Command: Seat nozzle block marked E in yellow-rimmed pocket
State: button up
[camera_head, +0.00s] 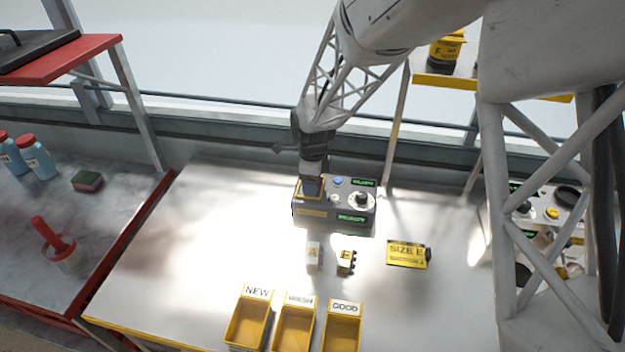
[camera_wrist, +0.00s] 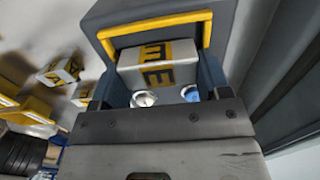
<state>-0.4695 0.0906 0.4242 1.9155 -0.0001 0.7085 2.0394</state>
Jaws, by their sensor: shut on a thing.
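My gripper (camera_head: 312,188) is over the left part of a dark seeder unit, at its yellow-rimmed pocket (camera_head: 298,192). In the wrist view my gripper (camera_wrist: 165,98) is shut on a pale block with a black-and-yellow label reading E (camera_wrist: 157,66). The yellow rim (camera_wrist: 152,25) frames the top and sides of this block. The block is at the pocket, but its depth in it cannot be told. In the head view my gripper hides the held block. Another block marked E (camera_head: 346,259) and one marked A (camera_head: 313,254) stand on the table in front.
A yellow SIZE E card (camera_head: 425,255) lies to the right. Yellow bins marked NEW (camera_head: 239,338), a blurred word (camera_head: 286,342) and GOOD (camera_head: 335,343) stand at the front. The seeder unit has a dial (camera_head: 361,201) and blue button (camera_head: 338,181). The table's left is clear.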

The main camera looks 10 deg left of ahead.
jog(key=shift+f, duration=0.45)
jog(key=o, duration=0.6)
jog(key=shift+s+f, duration=0.1)
jog(key=o, duration=0.5)
jog(key=shift+s+f, duration=0.1)
jog(key=shift+f, duration=0.1)
jog(key=shift+c, duration=0.2)
jog(key=shift+s+f, duration=0.1)
jog(key=shift+c, duration=0.2)
jog(key=shift+r, duration=0.4)
jog(key=shift+c, duration=0.5)
jog(key=shift+o, duration=0.8)
jog(key=shift+r, duration=0.4)
jog(key=shift+w+r, duration=0.25)
jog(key=shift+r, duration=1.75)
jog(key=shift+w+r, duration=0.2)
jog(key=shift+r, duration=1.75)
